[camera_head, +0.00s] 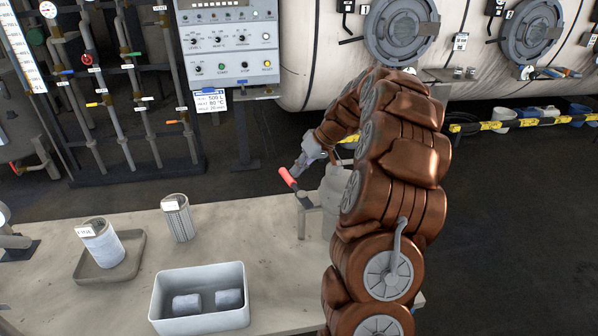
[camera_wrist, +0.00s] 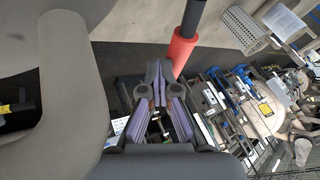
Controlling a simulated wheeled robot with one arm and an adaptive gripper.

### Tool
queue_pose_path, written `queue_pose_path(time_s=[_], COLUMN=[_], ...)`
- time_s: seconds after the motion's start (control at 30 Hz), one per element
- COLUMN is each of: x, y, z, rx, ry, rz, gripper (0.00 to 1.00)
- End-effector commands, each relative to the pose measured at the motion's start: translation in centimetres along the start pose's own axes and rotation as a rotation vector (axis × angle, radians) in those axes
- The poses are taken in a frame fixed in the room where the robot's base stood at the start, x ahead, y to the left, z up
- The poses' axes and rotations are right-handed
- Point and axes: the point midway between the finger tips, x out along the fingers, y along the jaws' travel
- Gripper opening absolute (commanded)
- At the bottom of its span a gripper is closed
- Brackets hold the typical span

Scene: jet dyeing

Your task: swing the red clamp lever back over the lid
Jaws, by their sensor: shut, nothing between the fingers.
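The clamp lever's red grip (camera_head: 288,178) sticks out to the left of a grey vessel (camera_head: 333,190) on the bench, tilted up toward the left. My gripper (camera_head: 303,163) is just above and beside the grip. In the wrist view my gripper (camera_wrist: 159,68) has its fingers together and empty, with the red grip (camera_wrist: 183,48) close to the right of the fingertips. I cannot tell whether they touch. My arm hides much of the vessel and its lid in the head view.
The bench (camera_head: 130,310) also holds a grey basin (camera_head: 246,308) with two pale bundles, a canister (camera_head: 179,218) and a labelled canister (camera_head: 103,243) on a tray. A control panel (camera_head: 229,45) and a large machine (camera_head: 310,60) stand behind.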

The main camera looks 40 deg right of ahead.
Motion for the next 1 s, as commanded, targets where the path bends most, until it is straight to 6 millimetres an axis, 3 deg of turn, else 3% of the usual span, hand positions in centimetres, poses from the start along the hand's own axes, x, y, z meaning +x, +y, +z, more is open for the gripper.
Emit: queue_pose_path(time_s=[0.73,1.0], x=[1.5,2.0], y=[-1.4,-2.4], z=[-0.3,-0.4], rx=[-0.063,-0.172], ry=[-0.031,-0.085], rz=[-0.030,-0.083], gripper=[0.00,0.00])
